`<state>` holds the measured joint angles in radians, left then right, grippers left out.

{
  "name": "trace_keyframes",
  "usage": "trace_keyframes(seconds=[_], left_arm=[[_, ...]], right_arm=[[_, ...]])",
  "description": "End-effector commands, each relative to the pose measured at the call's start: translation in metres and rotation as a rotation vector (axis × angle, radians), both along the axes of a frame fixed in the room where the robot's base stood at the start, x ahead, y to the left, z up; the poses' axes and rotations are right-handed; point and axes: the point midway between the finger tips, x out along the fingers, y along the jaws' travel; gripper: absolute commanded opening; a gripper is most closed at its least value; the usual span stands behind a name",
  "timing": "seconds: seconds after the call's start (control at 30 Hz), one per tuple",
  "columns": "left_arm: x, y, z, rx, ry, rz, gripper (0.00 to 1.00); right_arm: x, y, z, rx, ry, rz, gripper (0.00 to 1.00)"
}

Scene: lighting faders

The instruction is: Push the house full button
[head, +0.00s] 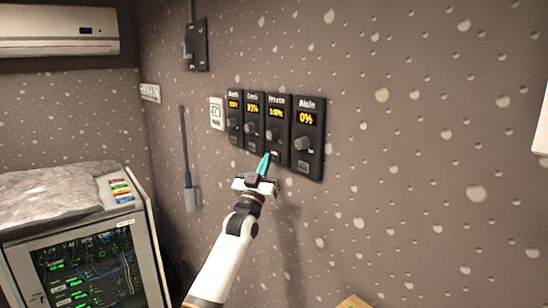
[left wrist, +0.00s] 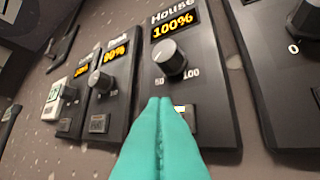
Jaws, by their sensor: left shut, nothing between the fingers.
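The House panel (head: 278,113) is a black wall fader, third from the left in a row. In the left wrist view the House panel (left wrist: 212,88) has a display reading 100%, a grey knob (left wrist: 170,57) and a small button (left wrist: 186,114) below it with a pale lit patch. The fingers hide the button's left part. My left gripper (head: 265,160) has teal fingers, shut and empty, with their tips at the panel's lower part by the button. The fingertips (left wrist: 160,102) overlap the button's left edge; I cannot tell whether they touch it. My right gripper is not in view.
The Aisle panel (head: 309,116), reading 0%, is close on the right. The Desk panel (head: 254,110) and another fader (head: 233,106) are on the left. A white thermostat (head: 216,114) is beside them. An equipment rack (head: 152,245) stands at lower left.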

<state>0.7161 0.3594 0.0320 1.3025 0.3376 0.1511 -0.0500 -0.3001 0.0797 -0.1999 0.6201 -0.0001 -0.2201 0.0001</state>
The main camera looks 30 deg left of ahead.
Motion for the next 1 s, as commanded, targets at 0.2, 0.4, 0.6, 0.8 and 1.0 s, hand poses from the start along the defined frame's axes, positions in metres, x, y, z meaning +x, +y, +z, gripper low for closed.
trace_keyframes(seconds=[0.2,0.4,0.6,0.8,1.0], left_arm=[[-0.01,0.004,0.001,0.002,0.0,0.001,0.0],[-0.029,0.012,0.001,0.001,0.001,0.001,0.0],[-0.047,0.02,0.001,0.002,0.0,0.002,0.0],[-0.055,0.023,0.0,0.001,0.0,0.001,0.0],[-0.055,0.023,0.0,0.0,0.0,0.0,0.0]], right_arm=[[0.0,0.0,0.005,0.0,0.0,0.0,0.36],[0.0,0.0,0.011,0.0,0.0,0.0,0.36],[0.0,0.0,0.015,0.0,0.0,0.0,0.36],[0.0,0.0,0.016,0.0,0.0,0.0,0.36],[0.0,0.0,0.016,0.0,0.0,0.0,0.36]])
